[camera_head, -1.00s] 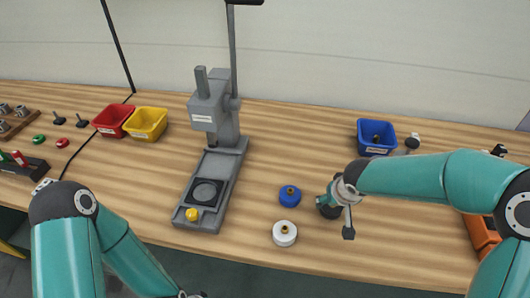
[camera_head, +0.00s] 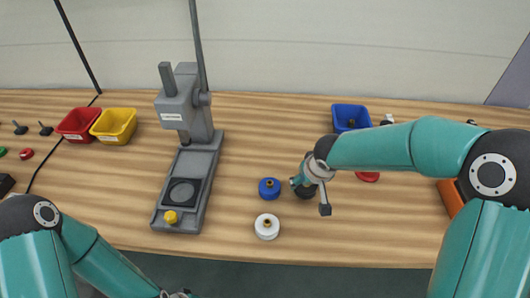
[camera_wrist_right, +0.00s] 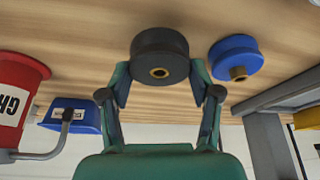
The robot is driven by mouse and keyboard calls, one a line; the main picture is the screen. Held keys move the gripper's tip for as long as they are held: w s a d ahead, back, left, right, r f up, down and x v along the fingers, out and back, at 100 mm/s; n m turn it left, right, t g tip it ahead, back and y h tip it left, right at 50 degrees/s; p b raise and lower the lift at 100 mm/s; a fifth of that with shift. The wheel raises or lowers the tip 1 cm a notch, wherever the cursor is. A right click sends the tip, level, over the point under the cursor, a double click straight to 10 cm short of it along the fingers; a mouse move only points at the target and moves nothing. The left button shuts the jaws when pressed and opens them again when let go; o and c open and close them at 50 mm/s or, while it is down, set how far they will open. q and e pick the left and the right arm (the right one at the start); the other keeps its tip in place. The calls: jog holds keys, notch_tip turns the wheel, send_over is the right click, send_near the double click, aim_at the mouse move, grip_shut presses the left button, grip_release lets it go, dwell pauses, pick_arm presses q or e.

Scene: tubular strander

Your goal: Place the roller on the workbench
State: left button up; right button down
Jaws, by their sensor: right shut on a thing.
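A black roller (camera_wrist_right: 160,58) with a brass hub is between the fingers of my right gripper (camera_wrist_right: 160,78) in the right wrist view. That gripper is shut on it. In the head view the roller (camera_head: 305,192) is partly hidden by my right gripper (camera_head: 308,186), low over the wooden workbench (camera_head: 340,235); I cannot tell whether it touches the top. A blue roller (camera_head: 269,188) and a white roller (camera_head: 267,226) sit on the bench to its left. Only a sliver of my left gripper (camera_head: 176,294) shows at the bottom edge.
A grey press (camera_head: 185,150) with a yellow knob stands left of the rollers. Red (camera_head: 78,124), yellow (camera_head: 114,125) and blue (camera_head: 350,117) bins stand farther back. A red item (camera_head: 367,177) is partly behind my right arm. Bench right of the white roller is clear.

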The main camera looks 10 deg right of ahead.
jog(key=s+d+r+n+y+b, duration=0.1)
jog(key=s+d+r+n, duration=0.15)
jog(key=r, duration=0.35)
jog(key=s+d+r+n+g+y+b, duration=0.1)
jog(key=s+d+r+n, duration=0.1)
jog(key=s+r+n, duration=0.3)
jog(key=s+d+r+n+y+b, duration=0.1)
jog(key=s+d+r, duration=0.1)
jog(key=r, duration=0.5)
jog(key=shift+m, duration=0.25)
notch_tip(320, 180, down, 20)
jog(key=shift+s+r, duration=0.1)
jog(key=shift+s, duration=0.05)
jog(key=shift+c, duration=1.2)
grip_release()
